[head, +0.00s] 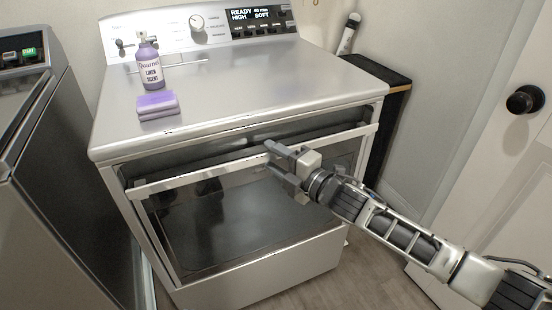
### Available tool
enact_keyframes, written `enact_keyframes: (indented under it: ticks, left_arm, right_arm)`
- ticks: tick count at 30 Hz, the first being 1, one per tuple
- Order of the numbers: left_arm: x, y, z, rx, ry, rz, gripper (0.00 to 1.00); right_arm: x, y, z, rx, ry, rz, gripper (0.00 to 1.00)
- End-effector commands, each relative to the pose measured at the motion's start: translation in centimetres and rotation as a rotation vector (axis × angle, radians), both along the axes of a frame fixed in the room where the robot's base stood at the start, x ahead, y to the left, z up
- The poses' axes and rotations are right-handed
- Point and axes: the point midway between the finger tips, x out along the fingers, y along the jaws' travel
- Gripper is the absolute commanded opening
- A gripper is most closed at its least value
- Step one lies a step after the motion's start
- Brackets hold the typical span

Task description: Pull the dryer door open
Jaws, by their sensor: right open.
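The dryer (240,88) is a silver front-loading machine in the middle of the head view. Its door (200,178) has a pale frame around a dark glass window. The door's top edge stands out from the dryer body, leaving a dark gap behind it, so the door is partly open and tilted outward. My right gripper (271,161) is open at the right half of the door's top edge. One finger shows at the top edge and the other lower, in front of the glass. Whether they touch the door I cannot tell. My left gripper is not in view.
A purple bottle (149,68) and a purple sponge (158,105) stand on the dryer top. A washer (45,150) is close on the left. A white door with a black knob (525,99) is at the right. Some floor (385,235) shows at the lower right.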

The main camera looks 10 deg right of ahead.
Motion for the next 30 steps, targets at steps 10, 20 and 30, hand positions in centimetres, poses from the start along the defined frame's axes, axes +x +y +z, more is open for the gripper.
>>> enact_keyframes:
  ticks: [10, 20, 30]
  left_arm:
    - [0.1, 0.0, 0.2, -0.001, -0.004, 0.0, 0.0]
    - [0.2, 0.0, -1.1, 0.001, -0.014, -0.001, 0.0]
    - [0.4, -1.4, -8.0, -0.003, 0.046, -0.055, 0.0]
  right_arm:
    - [0.0, 0.0, 0.0, 0.0, 0.0, 0.0, 0.0]
    - [-2.6, -0.8, -1.2, 0.02, -0.049, 0.001, 0.0]
    - [-10.5, -3.5, -4.5, 0.082, -0.239, -0.002, 0.0]
